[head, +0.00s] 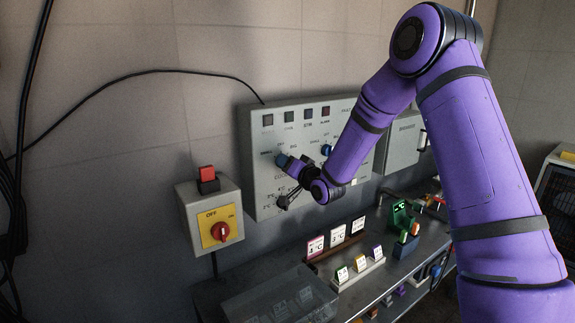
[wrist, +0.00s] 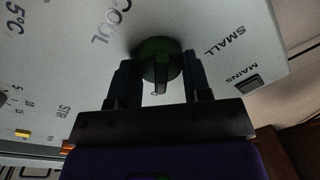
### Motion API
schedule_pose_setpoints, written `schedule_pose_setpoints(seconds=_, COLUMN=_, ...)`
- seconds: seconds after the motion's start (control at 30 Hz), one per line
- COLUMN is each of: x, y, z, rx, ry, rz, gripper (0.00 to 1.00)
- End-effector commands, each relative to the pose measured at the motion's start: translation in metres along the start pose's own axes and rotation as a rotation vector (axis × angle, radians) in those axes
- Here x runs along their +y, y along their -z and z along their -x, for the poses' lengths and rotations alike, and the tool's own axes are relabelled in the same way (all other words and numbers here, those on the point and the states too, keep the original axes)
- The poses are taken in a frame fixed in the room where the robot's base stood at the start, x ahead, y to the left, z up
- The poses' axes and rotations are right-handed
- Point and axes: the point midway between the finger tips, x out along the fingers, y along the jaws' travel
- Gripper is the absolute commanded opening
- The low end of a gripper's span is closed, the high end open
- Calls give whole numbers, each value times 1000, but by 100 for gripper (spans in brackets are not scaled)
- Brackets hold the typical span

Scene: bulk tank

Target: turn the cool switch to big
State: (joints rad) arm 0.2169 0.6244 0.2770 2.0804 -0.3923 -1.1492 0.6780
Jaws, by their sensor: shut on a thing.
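The cool switch (wrist: 161,58) is a dark green round knob on the grey control panel (wrist: 60,80), between the printed words COOL and SMALL in the wrist view. Its grip bar points down in that view, with a small pale mark at the lower end. My gripper (wrist: 161,75) has one finger on each side of the knob and is shut on it. The word BIG cannot be read in the wrist view.
A blue knob (head: 326,150) is right of my gripper. Below, small cards (head: 337,234) and a clear bin (head: 280,298) stand on a bench.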

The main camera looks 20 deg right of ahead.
Motion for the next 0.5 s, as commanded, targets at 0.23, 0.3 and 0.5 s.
schedule_pose_setpoints(seconds=0.23, x=1, y=-1, z=1, rx=-2, ry=-2, rz=-5, gripper=21)
schedule_pose_setpoints(seconds=0.3, x=1, y=-1, z=1, rx=-2, ry=-2, rz=-5, gripper=21)
schedule_pose_setpoints(seconds=0.5, x=0, y=-1, z=0, rx=-1, ry=-1, rz=-4, gripper=70)
